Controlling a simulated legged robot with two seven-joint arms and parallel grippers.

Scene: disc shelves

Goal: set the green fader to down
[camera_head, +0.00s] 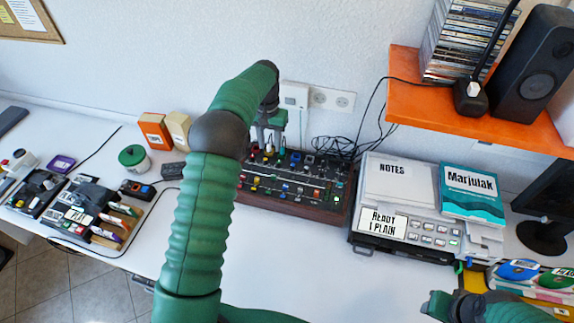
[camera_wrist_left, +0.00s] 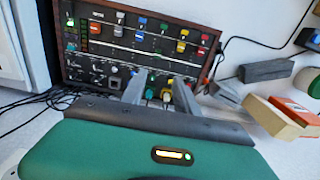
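The dark control panel (camera_head: 290,198) with a wooden edge lies on the desk against the wall. It bears rows of small coloured caps and knobs, and it also shows in the left wrist view (camera_wrist_left: 110,58). A small green cap (camera_wrist_left: 150,93), which looks like the green fader, shows between the fingers of my left gripper (camera_wrist_left: 160,92), with a yellow cap (camera_wrist_left: 167,95) beside it. My left gripper (camera_head: 268,138) points down over the panel's far edge with its fingers apart. Contact with the cap cannot be told. My right gripper (camera_head: 441,304) is at the lower right, away from the panel.
A grey device (camera_head: 405,243) bearing notes and a teal book (camera_head: 472,194) stands right of the panel. An orange shelf (camera_head: 440,107) overhangs at upper right. Black cables (camera_head: 335,148) lie behind the panel. Orange and cream boxes (camera_head: 155,131) stand left. The desk's front middle is clear.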

